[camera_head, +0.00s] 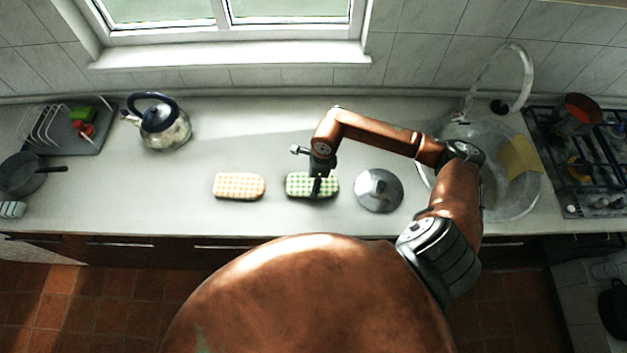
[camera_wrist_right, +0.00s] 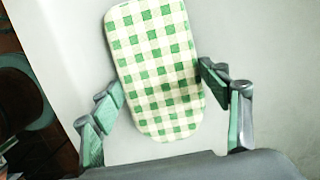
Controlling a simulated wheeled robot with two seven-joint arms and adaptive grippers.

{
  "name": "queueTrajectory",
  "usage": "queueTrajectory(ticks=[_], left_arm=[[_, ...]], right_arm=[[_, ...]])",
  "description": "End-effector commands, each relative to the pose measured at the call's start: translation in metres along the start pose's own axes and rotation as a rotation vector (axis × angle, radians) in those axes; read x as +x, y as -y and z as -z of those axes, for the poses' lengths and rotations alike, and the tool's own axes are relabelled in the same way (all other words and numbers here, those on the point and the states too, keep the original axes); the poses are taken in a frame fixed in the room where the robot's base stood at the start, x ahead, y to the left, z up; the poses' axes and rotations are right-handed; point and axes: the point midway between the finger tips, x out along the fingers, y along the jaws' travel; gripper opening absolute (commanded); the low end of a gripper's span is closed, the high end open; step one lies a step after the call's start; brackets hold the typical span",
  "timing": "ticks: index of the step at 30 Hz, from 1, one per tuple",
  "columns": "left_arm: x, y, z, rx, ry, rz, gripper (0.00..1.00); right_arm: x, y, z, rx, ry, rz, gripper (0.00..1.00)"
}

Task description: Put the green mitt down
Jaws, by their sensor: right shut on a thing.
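The green mitt (camera_head: 298,184), checked in green and cream, is on or just above the counter near its front; I cannot tell if it touches. My right gripper (camera_head: 316,186) is over it, pointing down, and shut on it. In the right wrist view the mitt (camera_wrist_right: 160,70) lies lengthwise between the two fingers, the right finger against its edge. The gripper hides part of the mitt in the head view. My left gripper is not in view.
An orange-checked mitt (camera_head: 239,186) lies to the left and a metal lid (camera_head: 378,190) close on the right. A kettle (camera_head: 164,126) stands back left. A glassy sink basin (camera_head: 508,206) and stove (camera_head: 575,190) are right. Counter (camera_head: 240,130) behind the mitts is clear.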

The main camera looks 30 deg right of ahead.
Motion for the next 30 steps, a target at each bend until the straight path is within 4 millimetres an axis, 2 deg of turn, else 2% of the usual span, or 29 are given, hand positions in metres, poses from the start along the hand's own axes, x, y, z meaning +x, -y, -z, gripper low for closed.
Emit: queueTrajectory(ticks=[8,9,16,26,30], left_arm=[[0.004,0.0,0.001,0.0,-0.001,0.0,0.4],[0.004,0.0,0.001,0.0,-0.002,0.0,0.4],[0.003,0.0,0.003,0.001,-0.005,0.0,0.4],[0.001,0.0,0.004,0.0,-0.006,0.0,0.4],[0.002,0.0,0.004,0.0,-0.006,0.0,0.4]], right_arm=[[0.003,0.0,0.001,0.0,0.0,0.0,0.45],[0.003,0.0,0.001,0.0,0.0,0.0,0.71],[0.002,0.0,0.001,0.0,0.0,0.0,0.87],[0.0,0.0,0.001,0.0,-0.001,0.0,0.87],[-0.012,0.001,0.001,-0.001,-0.001,0.004,0.87]])
